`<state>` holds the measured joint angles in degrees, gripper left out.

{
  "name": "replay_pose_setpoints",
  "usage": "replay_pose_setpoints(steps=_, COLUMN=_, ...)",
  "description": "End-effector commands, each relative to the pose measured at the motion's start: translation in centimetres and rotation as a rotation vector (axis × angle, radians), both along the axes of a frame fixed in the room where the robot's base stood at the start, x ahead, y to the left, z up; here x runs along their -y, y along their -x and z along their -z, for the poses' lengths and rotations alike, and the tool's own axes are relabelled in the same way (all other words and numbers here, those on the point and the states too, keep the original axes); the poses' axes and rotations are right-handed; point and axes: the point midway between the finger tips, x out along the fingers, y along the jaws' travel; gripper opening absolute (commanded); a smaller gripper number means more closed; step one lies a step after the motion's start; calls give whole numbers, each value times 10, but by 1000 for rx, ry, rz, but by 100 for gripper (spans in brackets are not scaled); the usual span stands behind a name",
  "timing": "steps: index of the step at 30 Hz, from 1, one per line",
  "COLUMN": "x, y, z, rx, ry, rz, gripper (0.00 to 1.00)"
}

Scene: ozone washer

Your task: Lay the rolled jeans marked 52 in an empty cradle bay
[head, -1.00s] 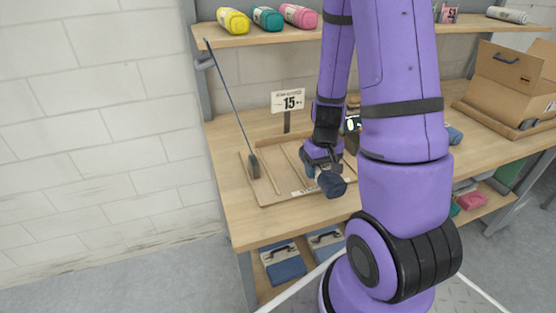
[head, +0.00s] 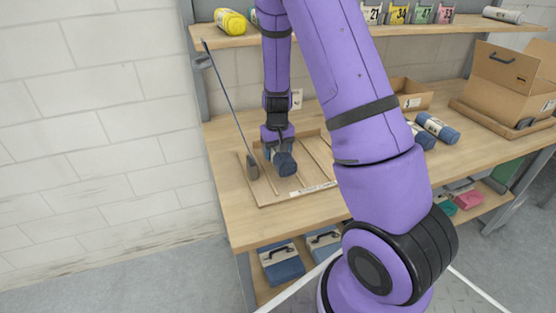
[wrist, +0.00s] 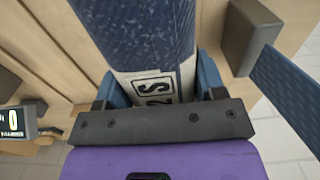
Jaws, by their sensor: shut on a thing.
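The rolled jeans (head: 286,166) are a dark blue roll. In the wrist view the roll (wrist: 135,35) has a white band whose marking reads as 52 from the other side. My gripper (head: 277,153) is shut on the roll, its blue fingers (wrist: 160,90) on both sides of the band. The cradle (head: 265,201) is a shallow wooden tray with thin dividers (head: 318,158) on the table. The roll is over its left-middle part, lengthwise along the dividers. I cannot tell whether it touches the tray floor. No other roll shows in the visible bays; some are hidden.
A thin leaning rod with a dark block (head: 253,168) stands close left of my gripper; the block also shows in the wrist view (wrist: 248,35). Another blue roll (head: 438,128) lies right on the table (head: 225,150). A small box (head: 411,94) and a large carton (head: 512,78) stand behind.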

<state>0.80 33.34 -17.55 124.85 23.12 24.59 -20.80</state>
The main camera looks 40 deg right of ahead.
Motion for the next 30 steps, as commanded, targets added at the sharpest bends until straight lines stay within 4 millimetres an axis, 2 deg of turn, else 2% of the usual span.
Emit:
replay_pose_setpoints(steps=3, x=1, y=3, z=21, rx=-7, ry=-2, rz=2, gripper=23)
replay_pose_setpoints(steps=6, x=1, y=2, z=32, rx=-5, ry=-1, rz=3, gripper=23)
replay_pose_setpoints(steps=18, x=0, y=2, z=37, rx=-4, ry=-1, rz=1, gripper=23)
replay_pose_setpoints(steps=19, x=0, y=2, z=36, rx=-4, ry=-1, rz=1, gripper=70)
replay_pose_setpoints(steps=21, x=0, y=2, z=36, rx=-4, ry=-1, rz=1, gripper=86)
replay_pose_setpoints(steps=22, x=0, y=2, z=36, rx=-4, ry=-1, rz=1, gripper=89)
replay_pose_setpoints(steps=30, x=0, y=2, z=35, rx=-3, ry=-1, rz=1, gripper=89)
